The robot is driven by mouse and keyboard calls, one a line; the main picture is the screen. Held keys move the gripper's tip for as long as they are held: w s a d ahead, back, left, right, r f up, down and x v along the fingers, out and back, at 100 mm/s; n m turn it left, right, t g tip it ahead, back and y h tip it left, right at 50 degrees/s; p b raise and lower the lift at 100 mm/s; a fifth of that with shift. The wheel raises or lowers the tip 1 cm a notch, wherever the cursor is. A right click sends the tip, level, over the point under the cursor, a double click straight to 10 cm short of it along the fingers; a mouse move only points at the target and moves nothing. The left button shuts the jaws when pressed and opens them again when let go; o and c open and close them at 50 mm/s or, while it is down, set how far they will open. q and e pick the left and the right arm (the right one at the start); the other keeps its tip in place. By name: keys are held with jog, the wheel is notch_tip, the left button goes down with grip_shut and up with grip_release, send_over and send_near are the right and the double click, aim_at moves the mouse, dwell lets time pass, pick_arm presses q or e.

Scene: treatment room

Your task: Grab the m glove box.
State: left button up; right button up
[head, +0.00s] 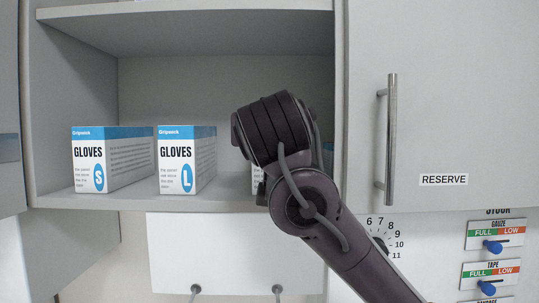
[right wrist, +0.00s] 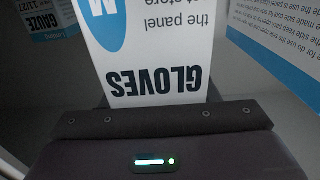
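The M glove box (right wrist: 150,60) fills the middle of the right wrist view, upside down there, with "GLOVES" and part of a blue M oval showing. In the head view it stands on the shelf right of the L box, mostly hidden behind my right arm; a white strip of it (head: 258,182) shows. My right gripper (right wrist: 160,102) is right at the box's front, with dark finger parts close by both sides. I cannot tell whether they touch it. My left gripper is not in view.
The S glove box (head: 112,158) and L glove box (head: 186,160) stand left on the same shelf (head: 225,200). A gauze box (right wrist: 55,18) shows in the right wrist view. A closed cabinet door with a metal handle (head: 391,135) is at right. The upper compartment is clear.

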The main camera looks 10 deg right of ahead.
jog(key=c, duration=0.7)
jog(key=shift+c, duration=0.5)
jog(key=shift+r, duration=0.15)
